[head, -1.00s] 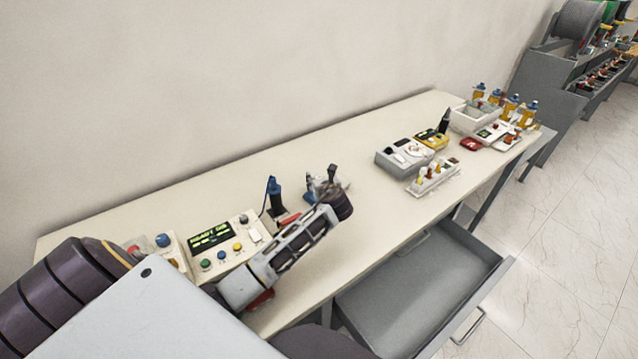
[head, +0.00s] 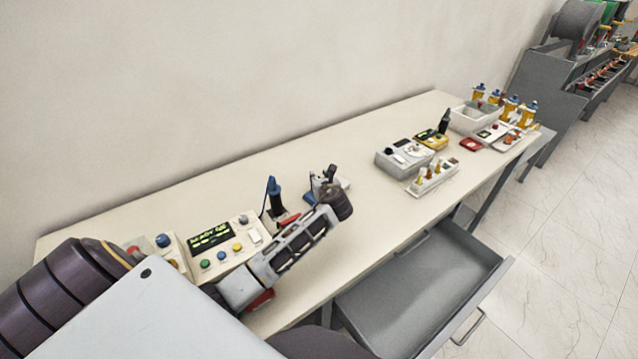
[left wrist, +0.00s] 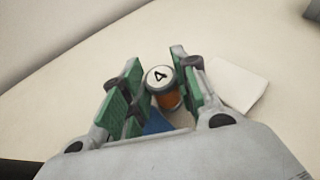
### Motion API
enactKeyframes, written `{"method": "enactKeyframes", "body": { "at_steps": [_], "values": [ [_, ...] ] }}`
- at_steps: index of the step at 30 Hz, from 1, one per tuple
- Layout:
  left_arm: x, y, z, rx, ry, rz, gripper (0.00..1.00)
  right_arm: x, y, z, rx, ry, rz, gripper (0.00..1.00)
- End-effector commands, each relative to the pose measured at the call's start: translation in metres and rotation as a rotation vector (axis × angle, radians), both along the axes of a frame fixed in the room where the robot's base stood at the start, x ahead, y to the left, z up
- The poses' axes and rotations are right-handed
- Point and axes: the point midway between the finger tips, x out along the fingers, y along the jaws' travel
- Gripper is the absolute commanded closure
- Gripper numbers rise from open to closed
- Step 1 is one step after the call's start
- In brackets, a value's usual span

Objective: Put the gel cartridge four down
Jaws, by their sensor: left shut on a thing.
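The gel cartridge four (left wrist: 169,95) shows in the left wrist view as a small cylinder with a white cap marked 4 and an orange body. My left gripper (left wrist: 154,88) is shut on it, with green finger pads on both sides. In the head view my left gripper (head: 322,178) is over the middle of the long table, and the cartridge is hidden or too small to make out there. Whether the cartridge touches the tabletop cannot be told. My right gripper is not in view.
A flat white pad (left wrist: 238,86) lies right of the cartridge. A control box (head: 220,243) and a blue-topped tool (head: 274,194) stand nearby. A grey device (head: 404,158) and a rack of small bottles (head: 433,178) stand farther right. An open drawer (head: 420,290) juts out in front.

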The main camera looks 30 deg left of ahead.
Motion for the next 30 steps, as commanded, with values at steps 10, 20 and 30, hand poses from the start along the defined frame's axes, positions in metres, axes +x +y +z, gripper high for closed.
{"method": "enactKeyframes", "body": {
  "at_steps": [10,20,30],
  "values": [
    [0.000,0.001,0.012,0.001,-0.002,0.001,0.97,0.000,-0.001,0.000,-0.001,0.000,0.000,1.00],
    [0.001,0.000,0.056,0.000,-0.004,0.000,0.97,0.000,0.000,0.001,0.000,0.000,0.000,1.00],
    [0.001,0.000,0.095,0.000,-0.003,0.001,0.97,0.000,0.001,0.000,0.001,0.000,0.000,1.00]
  ]
}}
